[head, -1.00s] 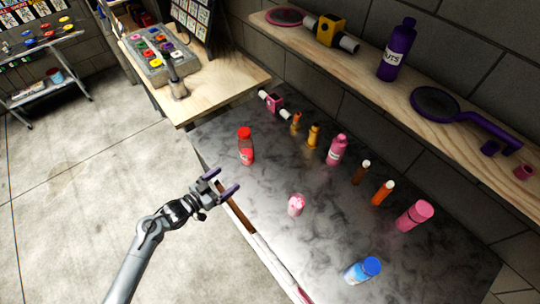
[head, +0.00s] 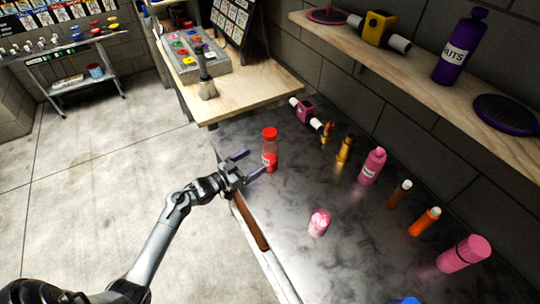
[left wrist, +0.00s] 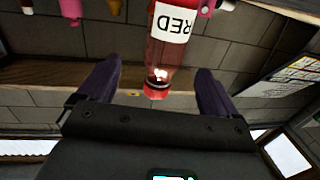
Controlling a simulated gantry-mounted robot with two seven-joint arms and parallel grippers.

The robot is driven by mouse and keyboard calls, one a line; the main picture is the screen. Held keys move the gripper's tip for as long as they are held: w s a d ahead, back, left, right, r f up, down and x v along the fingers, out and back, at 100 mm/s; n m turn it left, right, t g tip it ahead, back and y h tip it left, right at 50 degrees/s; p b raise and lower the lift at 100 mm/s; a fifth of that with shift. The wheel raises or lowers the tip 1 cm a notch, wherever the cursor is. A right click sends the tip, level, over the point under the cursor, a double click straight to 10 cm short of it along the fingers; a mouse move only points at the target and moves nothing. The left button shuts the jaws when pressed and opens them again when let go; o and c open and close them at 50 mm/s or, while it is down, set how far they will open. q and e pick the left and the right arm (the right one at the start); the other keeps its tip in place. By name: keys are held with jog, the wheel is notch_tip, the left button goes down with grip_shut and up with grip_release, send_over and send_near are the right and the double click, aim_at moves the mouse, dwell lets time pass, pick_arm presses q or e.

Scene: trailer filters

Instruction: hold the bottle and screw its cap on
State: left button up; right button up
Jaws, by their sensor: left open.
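A clear bottle with red contents (head: 269,157) stands upright near the left end of the dark table, with a red cap (head: 269,132) at its top. In the left wrist view the bottle (left wrist: 170,48) appears upside down, with a white label reading RED and the cap (left wrist: 156,89) lowest. I cannot tell whether the cap is screwed tight. My left gripper (head: 250,164) is open beside the bottle, at the table's front edge. In the left wrist view its fingers (left wrist: 156,90) lie on either side of the cap end, with gaps. My right gripper is out of view.
The dark table (head: 285,210) holds a pink-and-white jar (head: 319,223), a pink bottle (head: 372,166), a pink cylinder (head: 464,254) and several small tubes. A wooden shelf (head: 400,65) runs along the wall behind. A wooden bench (head: 245,92) adjoins at the back left.

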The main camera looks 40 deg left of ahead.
aim_at(265, 154)
pick_arm(q)
jog(key=shift+b+x, duration=0.4)
jog(key=shift+x, duration=2.45)
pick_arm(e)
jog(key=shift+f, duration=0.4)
pick_arm(q)
jog(key=shift+a+b+x, duration=0.2)
jog(key=shift+b+x, duration=0.1)
jog(key=shift+x, duration=1)
jog(key=shift+a+b+x, duration=0.2)
jog(key=shift+b+x, duration=0.1)
jog(key=shift+x, duration=1)
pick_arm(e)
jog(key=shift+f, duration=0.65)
pick_arm(q)
jog(key=shift+w, duration=0.1)
jog(key=shift+c, duration=0.4)
jog(key=c, duration=1.1)
